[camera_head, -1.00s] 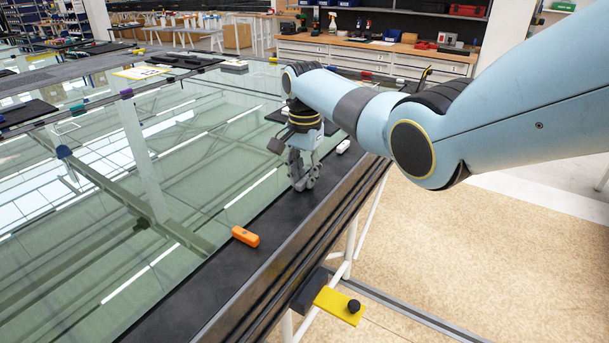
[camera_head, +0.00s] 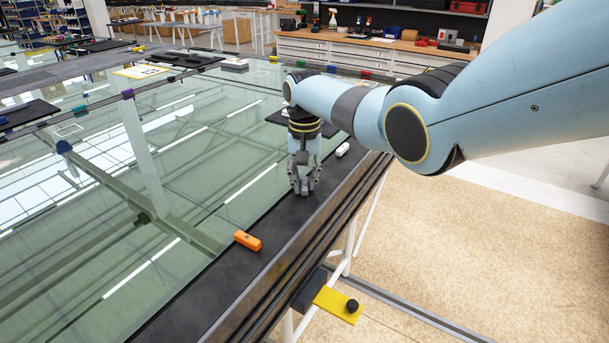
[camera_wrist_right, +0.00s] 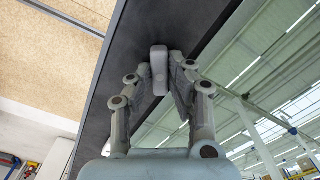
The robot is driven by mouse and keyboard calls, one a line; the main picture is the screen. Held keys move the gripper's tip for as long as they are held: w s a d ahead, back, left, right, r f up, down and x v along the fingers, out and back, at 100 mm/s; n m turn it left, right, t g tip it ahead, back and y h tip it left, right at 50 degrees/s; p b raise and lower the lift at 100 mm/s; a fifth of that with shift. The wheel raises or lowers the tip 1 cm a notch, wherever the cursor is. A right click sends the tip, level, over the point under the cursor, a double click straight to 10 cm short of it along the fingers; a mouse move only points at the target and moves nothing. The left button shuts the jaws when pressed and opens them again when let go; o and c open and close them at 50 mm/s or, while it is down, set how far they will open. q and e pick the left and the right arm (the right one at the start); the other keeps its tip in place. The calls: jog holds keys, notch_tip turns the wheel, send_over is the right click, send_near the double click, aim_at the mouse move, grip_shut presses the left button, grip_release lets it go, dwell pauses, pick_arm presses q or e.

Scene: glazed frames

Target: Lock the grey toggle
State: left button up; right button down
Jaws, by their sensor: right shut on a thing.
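The grey toggle (camera_wrist_right: 159,70) sits on the black frame border and shows between the fingers in the right wrist view. My right gripper (camera_wrist_right: 158,88) is shut on it, a finger pad at each side. The toggle runs roughly lengthwise between the pads in the wrist view. My left gripper is not in view.
An orange toggle (camera_head: 247,240) lies on the near border, and a white one (camera_head: 342,150) lies beyond my gripper. A yellow plate with a black knob (camera_head: 338,304) juts from the frame's side. The glass pane (camera_head: 190,190) fills the left; clear floor lies right.

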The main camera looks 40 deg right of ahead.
aim_at(304, 182)
jog(key=n+p, duration=0.1)
jog(key=n, duration=0.4)
jog(key=shift+n, duration=0.3)
jog(key=n, duration=0.5)
jog(key=shift+w+n+p, duration=0.1)
jog(key=shift+n+p, duration=0.2)
jog(key=shift+n, duration=0.1)
jog(key=c, duration=1.3)
grip_release()
jog(key=shift+o, duration=0.2)
notch_tip(304, 182, up, 12)
